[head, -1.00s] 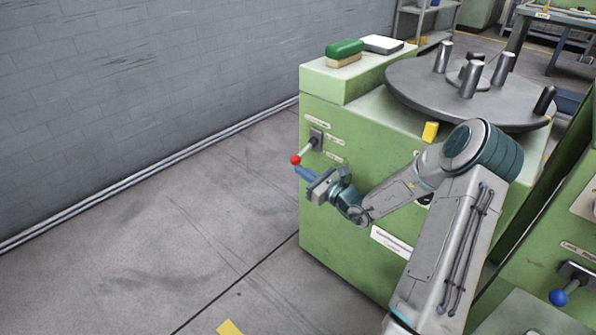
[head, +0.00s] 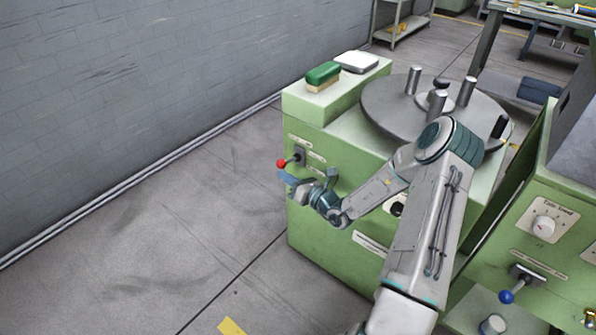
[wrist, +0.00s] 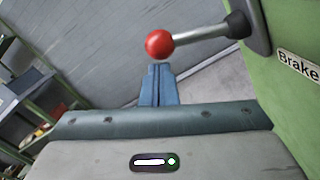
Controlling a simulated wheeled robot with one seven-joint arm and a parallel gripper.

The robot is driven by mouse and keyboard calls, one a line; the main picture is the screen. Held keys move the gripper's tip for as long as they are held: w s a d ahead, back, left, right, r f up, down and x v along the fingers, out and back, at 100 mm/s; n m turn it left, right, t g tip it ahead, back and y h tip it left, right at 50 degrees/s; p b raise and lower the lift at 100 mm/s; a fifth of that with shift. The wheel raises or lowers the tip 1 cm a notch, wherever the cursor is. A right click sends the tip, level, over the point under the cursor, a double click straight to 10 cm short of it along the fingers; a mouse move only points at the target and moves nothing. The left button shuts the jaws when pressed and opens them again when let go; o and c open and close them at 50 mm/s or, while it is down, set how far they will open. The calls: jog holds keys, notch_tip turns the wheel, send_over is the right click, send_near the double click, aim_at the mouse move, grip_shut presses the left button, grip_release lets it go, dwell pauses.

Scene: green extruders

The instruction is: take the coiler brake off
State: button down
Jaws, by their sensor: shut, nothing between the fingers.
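The brake lever is a short grey rod with a red ball knob (head: 281,163), on the left part of the green coiler cabinet's front (head: 330,215). It points out to the left and slightly down from its dark mount (head: 299,155). In the wrist view the red knob (wrist: 159,43) sits just beyond my fingertips, beside a label reading "Brake". My gripper (head: 284,177) has its blue fingers shut and empty, just under the knob in the head view. The closed fingers (wrist: 158,70) also show in the wrist view. I cannot tell whether they touch the knob.
A dark round turntable (head: 390,115) with upright pegs tops the coiler. A green-and-tan block (head: 323,76) and a white box (head: 356,62) lie on its ledge. Another green machine with a blue-knobbed lever (head: 507,297) stands at right. The floor at left (head: 150,240) is clear.

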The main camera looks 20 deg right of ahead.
jog(key=shift+a+r+p, duration=0.1)
jog(key=shift+r+p, duration=0.2)
jog(key=shift+r, duration=0.05)
dwell(0.4)
jog(key=s+d+f, duration=0.2)
jog(key=s, duration=0.3)
jog(key=s+d+f, duration=0.1)
jog(key=s+d, duration=0.1)
jog(key=s, duration=0.3)
jog(key=shift+s+d+f+p, duration=0.15)
jog(key=shift+d+f+p, duration=0.1)
jog(key=shift+f+p, duration=0.1)
